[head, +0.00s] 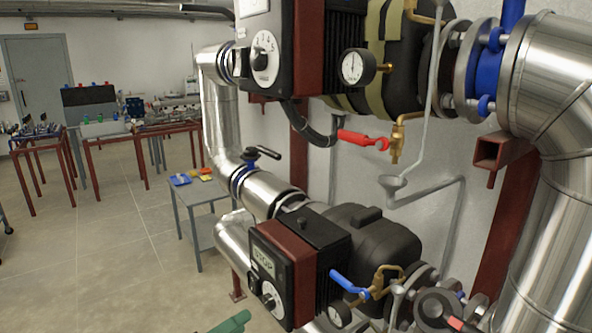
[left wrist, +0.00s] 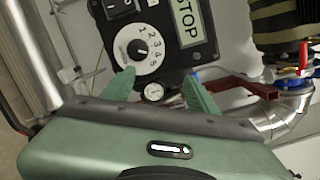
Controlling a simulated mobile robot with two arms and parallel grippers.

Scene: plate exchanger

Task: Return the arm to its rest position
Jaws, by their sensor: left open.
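My left gripper (left wrist: 161,74) is open in the left wrist view, with two green fingers apart and nothing between them. Beyond the fingers is a black control box (left wrist: 172,64) with a white numbered dial (left wrist: 138,52) and a display reading STOP (left wrist: 188,20). I cannot tell whether the fingers touch it. In the head view the lower pump's control box (head: 283,262) also shows STOP on its face. A green part of my left arm (head: 232,322) shows at the bottom edge, left of and below that box. My right gripper is not in view.
An upper pump box (head: 265,50) with a dial stands above. A red-handled valve (head: 362,139), a blue lever (head: 350,284) and large silver pipes (head: 548,160) crowd the right. A small grey table (head: 205,192) stands behind. The floor (head: 105,255) at left is clear.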

